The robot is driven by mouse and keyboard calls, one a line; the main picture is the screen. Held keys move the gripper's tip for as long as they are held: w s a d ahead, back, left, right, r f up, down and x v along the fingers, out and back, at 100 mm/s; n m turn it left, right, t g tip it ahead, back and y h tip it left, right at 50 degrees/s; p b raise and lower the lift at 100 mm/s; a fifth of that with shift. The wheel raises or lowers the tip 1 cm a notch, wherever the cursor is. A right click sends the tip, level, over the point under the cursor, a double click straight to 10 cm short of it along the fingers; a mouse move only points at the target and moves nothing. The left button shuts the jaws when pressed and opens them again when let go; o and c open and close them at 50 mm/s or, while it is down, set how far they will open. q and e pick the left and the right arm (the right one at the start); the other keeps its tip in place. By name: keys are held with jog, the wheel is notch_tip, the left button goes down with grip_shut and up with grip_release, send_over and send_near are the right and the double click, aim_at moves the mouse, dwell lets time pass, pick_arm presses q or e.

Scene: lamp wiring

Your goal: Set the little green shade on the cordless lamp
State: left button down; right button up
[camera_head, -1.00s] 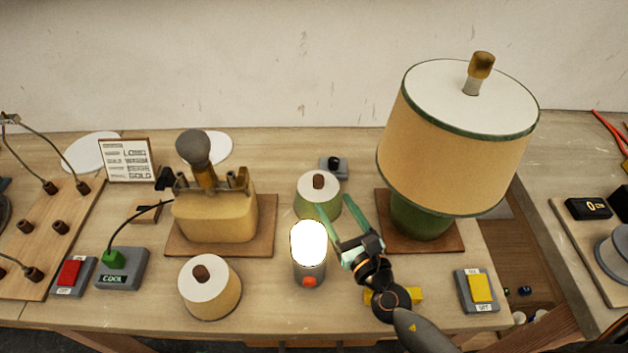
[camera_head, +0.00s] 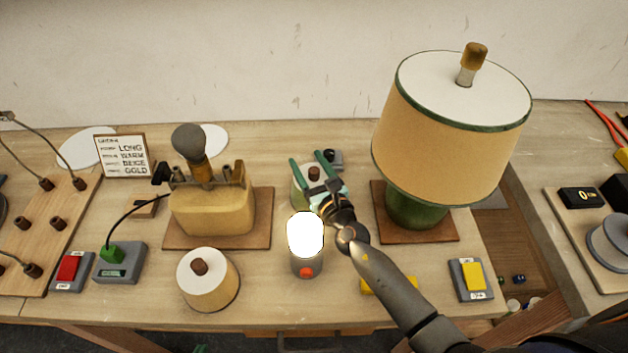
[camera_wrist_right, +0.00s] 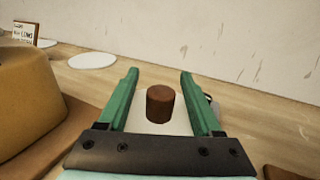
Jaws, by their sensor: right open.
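The little green shade (camera_head: 300,200), with a white top and brown knob (camera_head: 314,173), stands on the table behind the cordless lamp. My right gripper (camera_head: 306,157) is open above it, fingers on either side of the knob. In the right wrist view the knob (camera_wrist_right: 160,104) stands between the open fingers (camera_wrist_right: 159,74), apart from both; the shade's green side is hidden there. The cordless lamp (camera_head: 307,264) stands upright with a bright white glowing top and an orange-red button, bare of any shade. A sliver of green at the bottom edge may be my left gripper (camera_head: 200,349).
A beige shade (camera_head: 208,283) stands front left. A lamp base with a grey bulb (camera_head: 212,215) is behind it. The large green lamp (camera_head: 415,212) with a wide tan shade (camera_head: 440,130) rises close right of my right arm. A yellow switch (camera_head: 472,278) lies front right.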

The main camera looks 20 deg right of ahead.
grip_shut()
dwell(0.5)
